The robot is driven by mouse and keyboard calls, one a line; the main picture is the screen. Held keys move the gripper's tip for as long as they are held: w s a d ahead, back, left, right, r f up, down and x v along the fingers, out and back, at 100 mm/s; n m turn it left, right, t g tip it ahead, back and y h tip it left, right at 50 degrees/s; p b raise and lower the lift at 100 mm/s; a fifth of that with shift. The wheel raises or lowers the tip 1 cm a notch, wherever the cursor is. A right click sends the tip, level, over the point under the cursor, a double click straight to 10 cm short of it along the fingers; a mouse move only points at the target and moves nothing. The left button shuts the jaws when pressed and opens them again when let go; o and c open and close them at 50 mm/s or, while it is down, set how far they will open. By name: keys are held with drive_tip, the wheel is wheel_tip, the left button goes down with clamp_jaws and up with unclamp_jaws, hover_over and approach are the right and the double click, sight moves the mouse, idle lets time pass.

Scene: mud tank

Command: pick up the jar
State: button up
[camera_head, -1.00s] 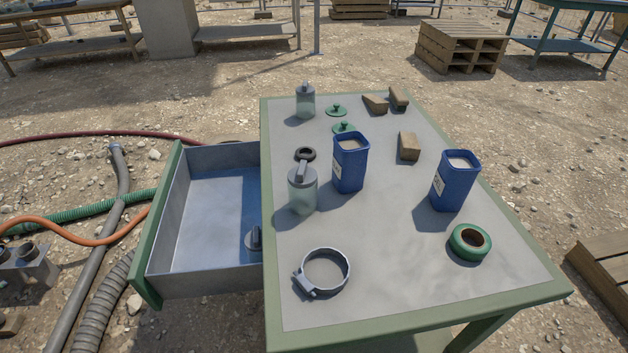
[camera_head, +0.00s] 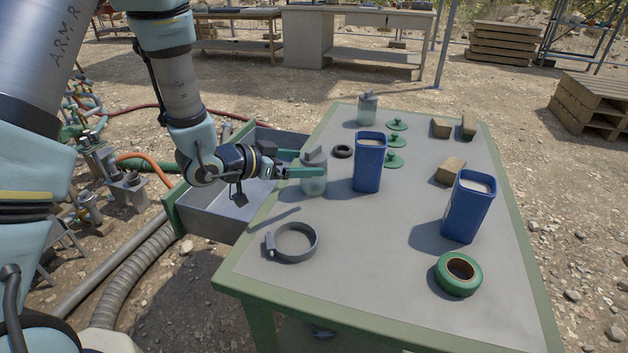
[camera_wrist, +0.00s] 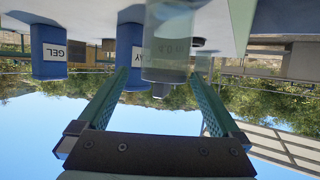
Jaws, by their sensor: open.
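The nearer jar (camera_head: 314,184), pale clear glass with a grey lid and raised handle, stands upright at the table's left side. A similar jar (camera_head: 367,112) stands at the far left corner. My gripper (camera_head: 310,163) reaches in from the left at the nearer jar's upper body, with its green fingers apart. In the upside-down wrist view, the jar (camera_wrist: 165,55) stands between the spread fingers of my gripper (camera_wrist: 162,78), with a visible gap on the left. I cannot tell whether the right finger touches it.
A blue labelled tub (camera_head: 369,165) stands close right of the jar; another tub (camera_head: 468,208) is farther right. A ring clamp (camera_head: 292,242) lies in front, and a black ring (camera_head: 342,151) behind. An open drawer (camera_head: 215,212) lies below my forearm. The table's front middle is clear.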

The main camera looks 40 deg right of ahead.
sight(324, 162)
drive_tip(key=x, duration=0.2)
drive_tip(key=p+x, duration=0.1)
drive_tip(key=x, duration=0.5)
drive_tip(key=shift+w+f+p, duration=0.1)
drive_tip(key=shift+w+p, duration=0.2)
clamp_jaws()
idle(0.5)
